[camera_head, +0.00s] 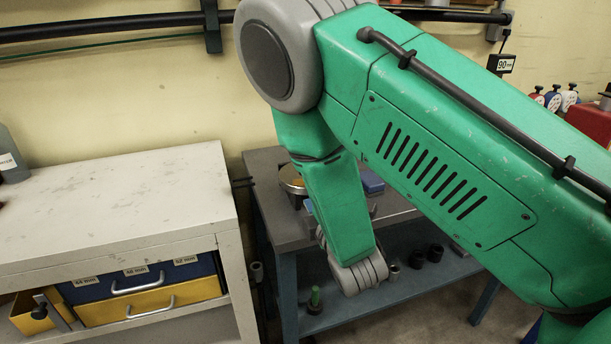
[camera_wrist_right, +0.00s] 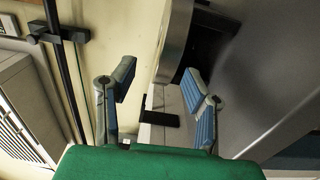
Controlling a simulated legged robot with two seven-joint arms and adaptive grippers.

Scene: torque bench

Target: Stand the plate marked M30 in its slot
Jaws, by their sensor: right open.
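I cannot make out a plate marked M30 or its slot in either view. My right arm covers much of the bench (camera_head: 275,233) in the head view, and the right gripper itself does not show there. In the right wrist view my right gripper (camera_wrist_right: 160,84) is open, its two blue-grey fingers wide apart with nothing held between them. Beyond the fingers lie a small dark flat piece (camera_wrist_right: 160,119) and a large grey metallic surface (camera_wrist_right: 250,75), neither of which I can identify. My left gripper is out of view.
A white cabinet (camera_head: 110,200) with labelled blue and yellow drawers stands at the left. A round gold-topped item (camera_head: 291,180) and a blue item (camera_head: 371,182) show on the bench. Dark sockets (camera_head: 417,260) sit on its lower shelf. A red box (camera_head: 590,124) is at the right.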

